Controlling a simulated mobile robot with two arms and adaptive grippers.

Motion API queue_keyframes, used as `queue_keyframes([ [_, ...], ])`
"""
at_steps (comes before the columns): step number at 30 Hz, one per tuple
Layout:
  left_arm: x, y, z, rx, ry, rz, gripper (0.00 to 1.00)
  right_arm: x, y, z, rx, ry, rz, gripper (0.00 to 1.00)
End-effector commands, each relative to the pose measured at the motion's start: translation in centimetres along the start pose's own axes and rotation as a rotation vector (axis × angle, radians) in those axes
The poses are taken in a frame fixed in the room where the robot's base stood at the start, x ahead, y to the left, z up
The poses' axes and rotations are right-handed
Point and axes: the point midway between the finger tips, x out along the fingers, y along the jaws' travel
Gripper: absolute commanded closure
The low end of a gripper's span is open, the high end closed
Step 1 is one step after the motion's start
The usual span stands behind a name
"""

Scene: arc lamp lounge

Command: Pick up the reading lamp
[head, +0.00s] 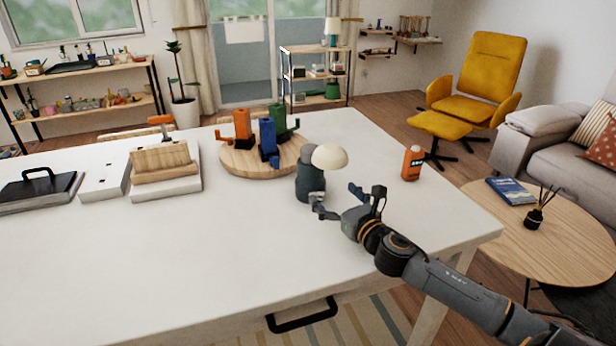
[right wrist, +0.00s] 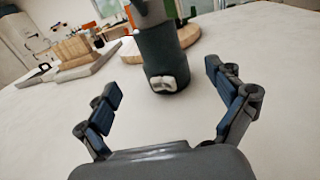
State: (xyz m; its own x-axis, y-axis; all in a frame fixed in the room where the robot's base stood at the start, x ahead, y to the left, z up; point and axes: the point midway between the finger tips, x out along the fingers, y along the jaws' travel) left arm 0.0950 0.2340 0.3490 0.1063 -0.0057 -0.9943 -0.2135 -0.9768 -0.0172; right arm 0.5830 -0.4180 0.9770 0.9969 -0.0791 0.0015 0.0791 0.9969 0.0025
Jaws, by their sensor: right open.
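The reading lamp (head: 310,182) stands upright on the white table, with a dark green-grey cylindrical body and a cream dome shade (head: 329,157). My right gripper (head: 334,200) is open close to the lamp, on its near right side. In the right wrist view the lamp's body (right wrist: 163,58) stands ahead of and between the open fingers of the gripper (right wrist: 164,98), with a small white part low on its front. The fingers look apart from it, and its shade is out of that view. My left gripper is not in view.
A round wooden board (head: 240,164) with orange, blue and green pieces lies just behind the lamp. An orange bottle (head: 412,163) stands to the right. A wooden block on a white board (head: 165,184) is at left. The table's (head: 180,260) front area is clear.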

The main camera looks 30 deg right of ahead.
Motion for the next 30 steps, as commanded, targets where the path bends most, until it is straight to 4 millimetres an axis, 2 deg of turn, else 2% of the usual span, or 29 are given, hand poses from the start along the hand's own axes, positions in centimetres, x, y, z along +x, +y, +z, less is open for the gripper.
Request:
queue_keyframes([
  [3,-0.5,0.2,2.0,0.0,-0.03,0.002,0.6,2.1,-0.1,0.3,0.002,-0.003,-0.002,0.06],
  [6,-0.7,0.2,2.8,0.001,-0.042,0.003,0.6,3.7,0.0,0.3,0.003,-0.003,-0.001,0.06],
  [11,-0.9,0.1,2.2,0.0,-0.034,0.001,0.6,5.7,0.0,0.1,0.002,-0.001,-0.001,0.06],
  [19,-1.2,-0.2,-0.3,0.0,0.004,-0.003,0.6,7.3,0.0,0.1,0.003,0.0,-0.001,0.06],
  [24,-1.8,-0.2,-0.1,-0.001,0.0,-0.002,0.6,9.7,0.1,0.2,0.005,-0.002,-0.001,0.06],
  [30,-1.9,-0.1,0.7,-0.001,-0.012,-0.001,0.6,11.5,0.1,-0.1,0.001,0.0,0.0,0.06],
])
